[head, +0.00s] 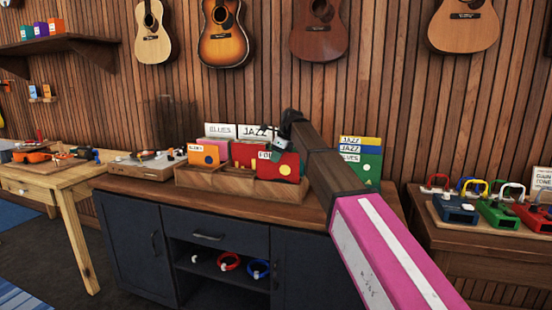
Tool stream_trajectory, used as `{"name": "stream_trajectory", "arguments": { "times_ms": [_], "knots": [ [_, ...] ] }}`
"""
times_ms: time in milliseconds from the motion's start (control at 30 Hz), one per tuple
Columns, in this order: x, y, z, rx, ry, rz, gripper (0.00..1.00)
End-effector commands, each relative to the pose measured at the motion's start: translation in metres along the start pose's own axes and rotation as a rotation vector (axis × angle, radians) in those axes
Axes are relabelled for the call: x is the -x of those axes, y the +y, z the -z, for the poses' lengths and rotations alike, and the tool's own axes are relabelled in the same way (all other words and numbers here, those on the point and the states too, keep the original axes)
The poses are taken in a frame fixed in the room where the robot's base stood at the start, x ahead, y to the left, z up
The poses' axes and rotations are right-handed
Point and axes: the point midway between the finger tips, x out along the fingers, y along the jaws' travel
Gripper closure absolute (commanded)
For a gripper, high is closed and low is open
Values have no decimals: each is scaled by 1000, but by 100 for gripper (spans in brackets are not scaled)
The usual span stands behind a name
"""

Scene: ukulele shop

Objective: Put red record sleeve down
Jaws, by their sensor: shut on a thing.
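My gripper (281,144) is dark and reaches over the right part of a wooden record crate (240,188) on the dark blue cabinet. It is shut on the red record sleeve (287,168), which is upright at the crate's right end. The sleeve's lower edge is at the crate's front wall; I cannot tell whether it touches the bottom. A divider card marked with letters starting "FO" (264,155) shows just left of it. Cards marked BLUES (220,130) and JAZZ (255,132) stand further back. An orange sleeve (203,156) stands at the left end.
A stack of sleeves with JAZZ and BLUES labels (361,158) stands right of my arm. Colourful devices (497,213) fill the right table. The cabinet top (310,213) before the crate is bare.

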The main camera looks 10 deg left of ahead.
Motion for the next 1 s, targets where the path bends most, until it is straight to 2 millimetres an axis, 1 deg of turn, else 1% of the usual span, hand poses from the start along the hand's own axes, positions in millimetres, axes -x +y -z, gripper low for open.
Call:
{"name": "stream_trajectory", "arguments": {
  "times_ms": [133,700,733,767,800,1000],
  "knots": [
    [0,0,0,0,0,0,100],
    [-10,0,4,0,0,0,100],
    [-10,0,4,0,0,0,85],
    [-10,0,4,0,0,0,75],
    [-10,0,4,0,0,0,69],
    [-10,0,4,0,0,0,69]
  ]
}}
